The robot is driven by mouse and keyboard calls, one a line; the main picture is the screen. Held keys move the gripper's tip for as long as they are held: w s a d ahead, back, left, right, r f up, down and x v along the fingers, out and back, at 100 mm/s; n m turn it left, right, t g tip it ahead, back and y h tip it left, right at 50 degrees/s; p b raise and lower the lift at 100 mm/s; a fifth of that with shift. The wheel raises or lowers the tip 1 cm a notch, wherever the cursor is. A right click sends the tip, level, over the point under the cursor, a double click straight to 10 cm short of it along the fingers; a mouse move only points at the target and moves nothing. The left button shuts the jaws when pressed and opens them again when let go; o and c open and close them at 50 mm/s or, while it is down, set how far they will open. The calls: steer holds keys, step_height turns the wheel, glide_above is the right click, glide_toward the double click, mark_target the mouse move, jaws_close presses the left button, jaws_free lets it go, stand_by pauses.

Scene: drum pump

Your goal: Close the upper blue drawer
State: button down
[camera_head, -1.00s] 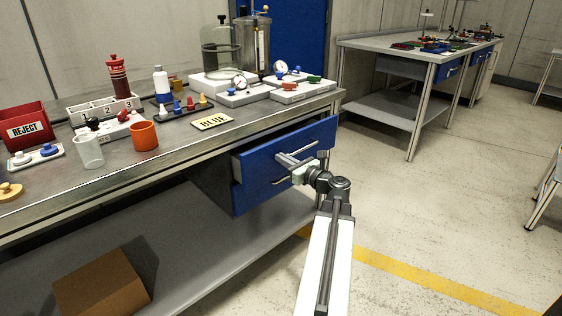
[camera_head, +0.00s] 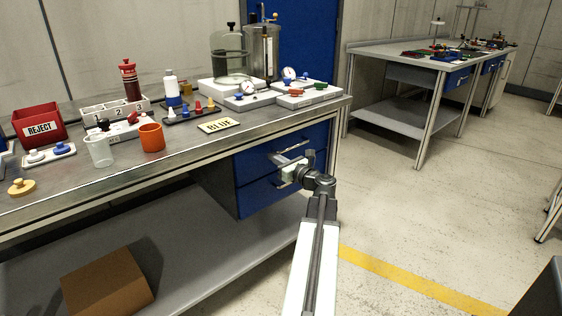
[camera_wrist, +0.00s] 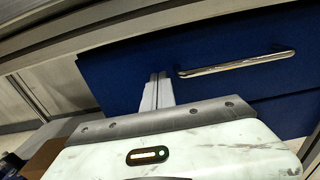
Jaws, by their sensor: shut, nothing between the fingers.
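The upper blue drawer (camera_head: 314,137) is under the right part of the workbench. Its front looks flush, or nearly so, with the lower blue drawer (camera_head: 258,196). In the wrist view the upper drawer front (camera_wrist: 120,68) fills the middle, with its silver bar handle (camera_wrist: 237,63) to the right of my fingers. My gripper (camera_head: 282,159) is shut and empty, its tips at the upper drawer front. In the wrist view my gripper (camera_wrist: 158,84) points at the blue front beside the handle and seems to touch it. My arm hides part of the lower drawer.
The workbench top (camera_head: 190,150) carries a red reject bin (camera_head: 38,126), an orange cup (camera_head: 151,138), a clear cup (camera_head: 99,150) and pump parts. A cardboard box (camera_head: 106,283) sits on the lower shelf. Open floor (camera_head: 400,220) lies to the right.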

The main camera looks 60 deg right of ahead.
steer(key=v, duration=1.2)
steer(key=shift+s+d, duration=0.15)
steer(key=shift+s, duration=0.05)
